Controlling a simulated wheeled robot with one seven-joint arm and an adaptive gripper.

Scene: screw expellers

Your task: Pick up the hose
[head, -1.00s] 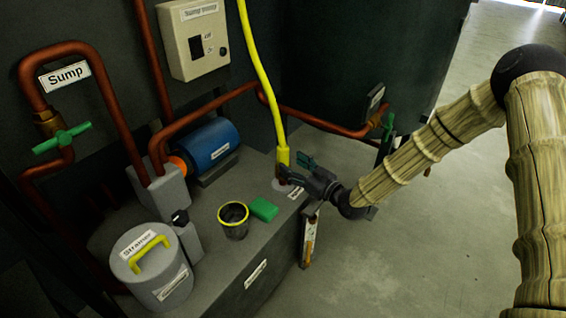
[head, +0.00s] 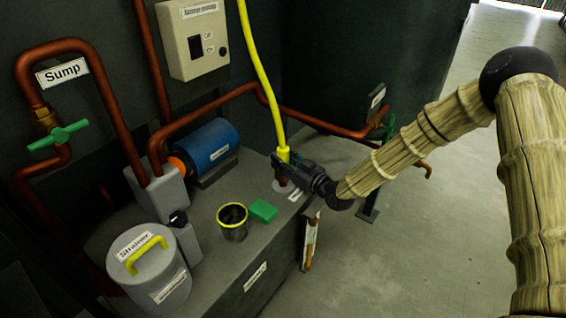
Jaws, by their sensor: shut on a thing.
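The yellow hose (head: 263,82) hangs down from the top of the head view, beside the control box, to a yellow end piece above a pipe stub on the grey bench. My gripper (head: 283,165) reaches in from the right and is shut on the hose near its lower end. The gripper's fingers partly cover that lower end, so the exact grip point and whether the hose still touches the stub are hard to tell.
On the bench (head: 250,262) are a green block (head: 263,210), a dark cup with a yellow rim (head: 233,222), a grey strainer (head: 152,268) and a blue motor (head: 209,145). Brown pipes (head: 310,120) run behind. Open floor (head: 400,260) lies at the right.

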